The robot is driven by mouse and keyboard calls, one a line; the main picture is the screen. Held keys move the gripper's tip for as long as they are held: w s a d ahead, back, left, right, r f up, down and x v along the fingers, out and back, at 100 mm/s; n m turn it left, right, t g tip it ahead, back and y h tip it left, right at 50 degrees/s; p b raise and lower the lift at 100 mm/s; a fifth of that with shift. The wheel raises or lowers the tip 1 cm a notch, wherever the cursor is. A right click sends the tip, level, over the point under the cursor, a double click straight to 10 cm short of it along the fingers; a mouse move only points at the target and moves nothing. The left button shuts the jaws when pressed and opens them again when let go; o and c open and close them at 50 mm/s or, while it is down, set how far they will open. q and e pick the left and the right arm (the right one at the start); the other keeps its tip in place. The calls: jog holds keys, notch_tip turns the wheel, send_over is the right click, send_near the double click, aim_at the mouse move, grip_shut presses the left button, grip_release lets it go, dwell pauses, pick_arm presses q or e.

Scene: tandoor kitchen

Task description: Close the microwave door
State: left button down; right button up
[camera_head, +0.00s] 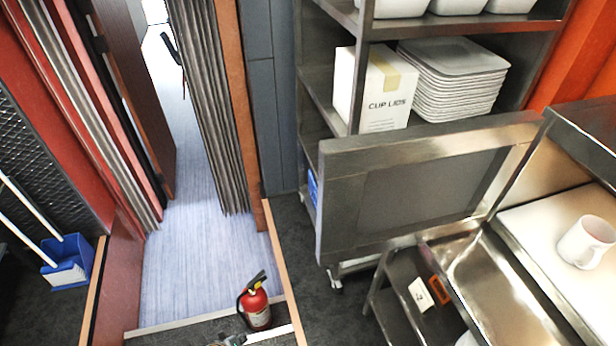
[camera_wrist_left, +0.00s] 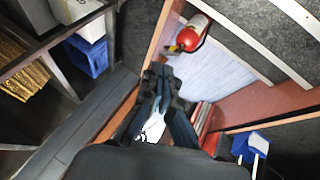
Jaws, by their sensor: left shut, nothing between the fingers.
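The microwave door (camera_head: 430,190) is a grey metal panel with a dark window. It stands wide open in the head view, swung out to the left from the microwave (camera_head: 592,125) at the right edge. A white mug (camera_head: 587,243) stands on the pale surface at the microwave's opening. My left gripper (camera_head: 230,341) just shows at the bottom edge of the head view, left of and well apart from the door. In the left wrist view its fingers (camera_wrist_left: 158,82) are shut and empty. The door is not seen there. My right gripper is not in view.
A fire extinguisher (camera_head: 256,302) stands by the doorway, close to my left gripper. Behind the door is a metal shelf with a cup lids box (camera_head: 385,90) and stacked trays (camera_head: 455,75). A steel counter (camera_head: 480,285) lies below the microwave.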

pick_arm(q)
jog(key=w+d+r+n+t+h+b, duration=0.1)
jog(key=w+d+r+t, duration=0.1)
jog(key=w+r, duration=0.5)
jog(key=w+d+r+n+t+h, duration=0.15)
jog(key=w+r, duration=0.25)
jog(key=r, duration=0.6)
jog(key=w+d+r+n+t+h+b, duration=0.1)
jog(key=w+d+r+n+t+h, duration=0.1)
jog(key=w+r, duration=0.5)
jog(key=s+d+r+t+h, duration=0.1)
jog(key=s+d+r+h, duration=0.2)
jog(key=r, duration=1)
jog(key=s+d+r+h, duration=0.2)
jog(key=d+r+h, duration=0.1)
jog(key=r, duration=0.9)
jog(key=w+d+p, duration=0.3)
jog(key=d, duration=0.5)
jog(key=shift+w+d+r+p, duration=0.15)
jog(key=shift+w+r+p, duration=0.1)
jog(key=shift+p, duration=0.15)
jog(key=shift+y, duration=0.25)
jog(key=shift+s, duration=0.1)
